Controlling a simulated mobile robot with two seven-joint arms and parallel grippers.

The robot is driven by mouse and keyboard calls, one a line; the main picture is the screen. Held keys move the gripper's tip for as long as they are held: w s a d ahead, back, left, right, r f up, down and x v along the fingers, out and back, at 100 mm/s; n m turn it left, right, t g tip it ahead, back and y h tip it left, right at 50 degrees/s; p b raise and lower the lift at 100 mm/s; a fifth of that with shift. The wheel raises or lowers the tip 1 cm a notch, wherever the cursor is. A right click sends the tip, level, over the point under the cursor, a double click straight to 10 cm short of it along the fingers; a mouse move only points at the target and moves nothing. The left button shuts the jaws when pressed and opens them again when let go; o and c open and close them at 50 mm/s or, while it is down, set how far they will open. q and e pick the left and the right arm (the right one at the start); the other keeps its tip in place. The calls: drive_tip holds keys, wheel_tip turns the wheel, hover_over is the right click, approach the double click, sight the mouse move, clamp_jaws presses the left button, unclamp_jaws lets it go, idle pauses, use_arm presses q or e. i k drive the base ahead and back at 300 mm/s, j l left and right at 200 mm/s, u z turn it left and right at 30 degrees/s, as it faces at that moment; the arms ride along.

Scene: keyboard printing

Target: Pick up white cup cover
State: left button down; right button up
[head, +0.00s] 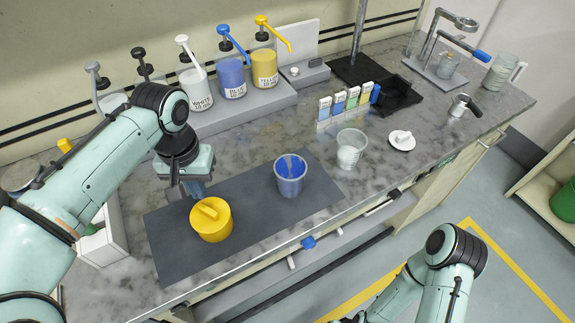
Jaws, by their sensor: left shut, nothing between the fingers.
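The white cup cover (402,141) is a small round lid with a raised grip on top. It lies on the marble counter, right of a clear cup with white contents (350,150). My left gripper (195,190) points down over the dark mat, just behind the yellow lidded container (211,221). It is shut and empty, far to the left of the white cover. I cannot tell whether its fingertips touch the yellow lid. My right arm shows at the lower right, beyond the counter's front edge; its gripper is out of the picture.
A cup of blue (289,176) stands on the dark mat (250,224). Pump bottles (231,78) line a raised shelf at the back. Small colour cards (340,103) and a black tray (397,95) stand behind the white cover.

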sight(401, 140)
drive_tip(key=k, duration=1)
